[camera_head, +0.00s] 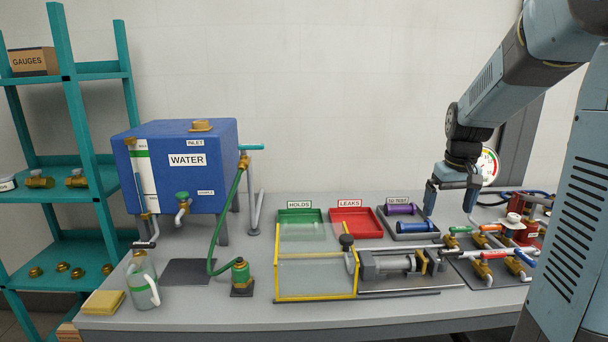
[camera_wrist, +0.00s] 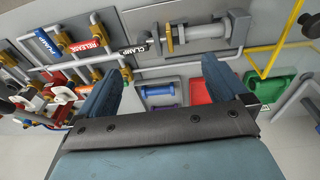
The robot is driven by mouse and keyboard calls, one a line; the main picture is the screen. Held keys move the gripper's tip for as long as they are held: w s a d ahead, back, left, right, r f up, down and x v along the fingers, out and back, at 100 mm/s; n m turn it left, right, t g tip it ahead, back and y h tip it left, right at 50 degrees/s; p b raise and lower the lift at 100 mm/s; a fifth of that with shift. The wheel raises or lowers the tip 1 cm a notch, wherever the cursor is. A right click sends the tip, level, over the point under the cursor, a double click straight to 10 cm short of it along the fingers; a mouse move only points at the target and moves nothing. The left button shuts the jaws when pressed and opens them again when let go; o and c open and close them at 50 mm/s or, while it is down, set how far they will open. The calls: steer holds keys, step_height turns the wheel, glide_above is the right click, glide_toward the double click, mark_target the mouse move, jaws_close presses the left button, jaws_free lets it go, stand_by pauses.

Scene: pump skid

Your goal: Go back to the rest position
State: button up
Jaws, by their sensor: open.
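My gripper (camera_head: 452,203) hangs from my arm at the right, above the back right of the bench. Its two blue-grey fingers are apart with nothing between them. In the wrist view the open gripper (camera_wrist: 170,90) looks down past its fingers at the bench. Below it lies the grey tray labelled "TO TEST" (camera_head: 418,236), which holds a purple cylinder (camera_head: 399,209) and a blue cylinder (camera_head: 391,227). Both cylinders also show between the fingers in the wrist view, the purple (camera_wrist: 158,90) and the blue (camera_wrist: 160,109). I cannot tell the exact height above the bench.
A clamp rig (camera_head: 393,264) with a yellow-framed clear guard (camera_head: 315,278) stands at the front middle. Several valves and pipes (camera_head: 491,254) crowd the right. A red tray (camera_head: 368,231) and green tray (camera_head: 289,217) lie behind. A blue water tank (camera_head: 181,183) stands left.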

steer(key=s+a+r+t, duration=0.2)
steer(key=s+a, duration=0.4)
steer(key=s, duration=0.5)
steer(key=s+a+r+t, duration=0.2)
steer(key=s+a+r, duration=0.2)
steer(key=s, duration=0.7)
steer(key=shift+s+a+r, duration=0.15)
steer(key=shift+s+a, duration=0.25)
steer(key=shift+a, duration=0.55)
